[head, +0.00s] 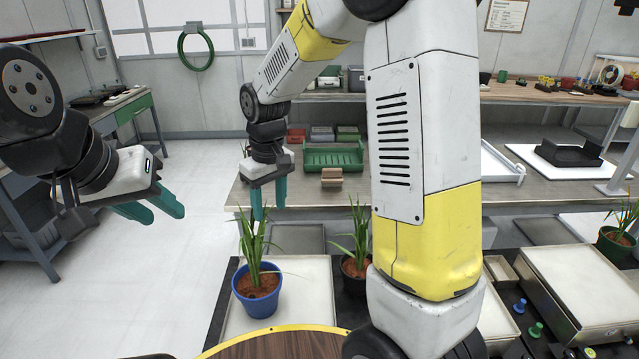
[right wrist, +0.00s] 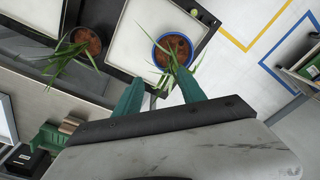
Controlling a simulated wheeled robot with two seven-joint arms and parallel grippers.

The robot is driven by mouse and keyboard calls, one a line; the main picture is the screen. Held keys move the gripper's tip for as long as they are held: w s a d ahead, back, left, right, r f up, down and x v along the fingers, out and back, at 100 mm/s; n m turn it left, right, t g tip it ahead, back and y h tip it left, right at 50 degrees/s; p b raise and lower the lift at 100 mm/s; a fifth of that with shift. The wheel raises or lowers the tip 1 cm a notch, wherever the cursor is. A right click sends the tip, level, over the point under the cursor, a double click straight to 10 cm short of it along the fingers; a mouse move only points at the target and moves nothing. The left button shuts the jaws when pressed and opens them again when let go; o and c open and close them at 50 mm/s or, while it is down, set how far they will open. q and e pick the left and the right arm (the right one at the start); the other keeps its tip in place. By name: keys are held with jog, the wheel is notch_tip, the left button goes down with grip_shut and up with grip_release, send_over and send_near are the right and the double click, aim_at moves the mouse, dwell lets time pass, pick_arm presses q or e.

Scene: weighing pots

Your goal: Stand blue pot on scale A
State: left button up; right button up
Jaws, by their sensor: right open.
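The blue pot (head: 257,304), with brown soil and a leafy green plant, stands upright on a white plate (head: 308,284) on the dark bench. The blue pot (right wrist: 158,57) and white plate (right wrist: 133,50) also show in the right wrist view. No label shows, so I cannot tell which surface is scale A. My right gripper (head: 268,204) is open above the blue pot, pointing down, at the plant's leaves. In the right wrist view its fingers (right wrist: 160,96) are apart, with leaf tips between them. My left gripper (head: 160,208) is open and empty, left of the plant.
A dark pot with a plant (head: 354,268) stands close to the right. A metal-sided scale-like box (head: 580,285) is at the right, with a green pot (head: 614,244) behind it. A round wooden top (head: 285,346) is in front.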

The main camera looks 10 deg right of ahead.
jog(key=s+d+r+m+t, duration=0.2)
jog(key=s+d+r+m, duration=0.1)
jog(key=s+d+r, duration=0.2)
jog(key=s+d+r+m+t+y, duration=0.1)
jog(key=s+d+r+m+t, duration=0.1)
jog(key=s+d+r, duration=0.4)
jog(key=s+r+t, duration=0.1)
jog(key=s+r, duration=0.2)
jog(key=s, duration=0.3)
jog(key=shift+s+d+m+y, duration=0.2)
jog(key=shift+s+m+y, duration=0.1)
jog(key=shift+s+m, duration=0.1)
